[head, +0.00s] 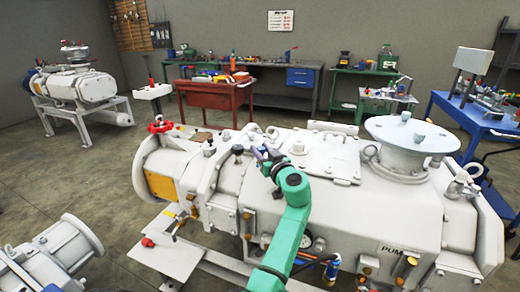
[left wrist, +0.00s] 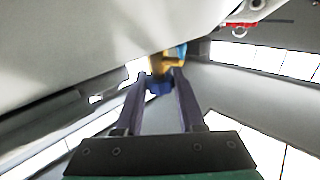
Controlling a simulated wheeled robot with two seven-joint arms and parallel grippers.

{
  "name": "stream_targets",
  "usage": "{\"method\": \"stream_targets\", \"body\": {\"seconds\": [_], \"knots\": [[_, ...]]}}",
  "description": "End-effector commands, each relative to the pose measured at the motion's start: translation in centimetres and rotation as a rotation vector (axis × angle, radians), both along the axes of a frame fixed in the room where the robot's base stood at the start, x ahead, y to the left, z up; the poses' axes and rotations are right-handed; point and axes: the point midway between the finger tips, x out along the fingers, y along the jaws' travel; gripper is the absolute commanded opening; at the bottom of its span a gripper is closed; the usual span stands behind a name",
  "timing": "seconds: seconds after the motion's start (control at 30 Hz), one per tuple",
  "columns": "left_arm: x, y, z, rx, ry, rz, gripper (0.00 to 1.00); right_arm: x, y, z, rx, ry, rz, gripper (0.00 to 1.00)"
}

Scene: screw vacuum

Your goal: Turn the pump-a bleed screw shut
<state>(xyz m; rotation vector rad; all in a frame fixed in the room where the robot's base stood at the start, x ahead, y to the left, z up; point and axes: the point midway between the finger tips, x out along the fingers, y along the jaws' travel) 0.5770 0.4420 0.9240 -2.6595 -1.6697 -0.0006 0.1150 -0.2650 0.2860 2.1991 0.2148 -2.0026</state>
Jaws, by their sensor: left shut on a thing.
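The large white pump (head: 350,215) fills the middle of the head view, with part of a "PUM..." label on its front. My left gripper (head: 262,154) is at the pump's top, left of centre, at the end of the green arm. In the left wrist view its two purple fingers (left wrist: 161,82) are shut on a small brass fitting (left wrist: 158,65) with a dark blue knob (left wrist: 158,88); I take this for the bleed screw. It sits beside a pale casing. The fingers and arm hide the screw in the head view. How far it is turned cannot be told. My right gripper is not in view.
A red handwheel (head: 160,126) stands at the pump's left end. A wide round flange (head: 412,134) rises on its right. A red bench (head: 215,95) and a blue bench (head: 465,118) stand behind. Open floor (head: 60,185) lies to the left.

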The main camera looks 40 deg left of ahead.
Motion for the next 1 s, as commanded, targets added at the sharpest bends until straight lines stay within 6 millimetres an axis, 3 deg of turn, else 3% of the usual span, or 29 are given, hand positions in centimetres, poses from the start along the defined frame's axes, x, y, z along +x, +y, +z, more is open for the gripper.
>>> {"method": "stream_targets", "body": {"seconds": [0.03, 0.07, 0.67, 0.87, 1.0], "knots": [[0.0, 0.0, 0.0, 0.000, 0.000, -0.003, 0.11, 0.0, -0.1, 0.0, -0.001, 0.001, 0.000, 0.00], [0.1, 0.0, 0.0, 0.000, 0.000, -0.003, 0.00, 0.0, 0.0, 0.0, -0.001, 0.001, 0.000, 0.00], [-0.1, 0.1, 0.1, 0.000, -0.001, -0.124, 0.00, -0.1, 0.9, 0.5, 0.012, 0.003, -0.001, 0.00], [-0.1, 0.1, 0.5, 0.002, 0.000, -0.277, 0.00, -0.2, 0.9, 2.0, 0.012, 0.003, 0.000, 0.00], [-0.1, 0.1, 1.0, 0.003, 0.000, -0.408, 0.00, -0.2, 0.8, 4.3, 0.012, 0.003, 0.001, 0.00]]}}
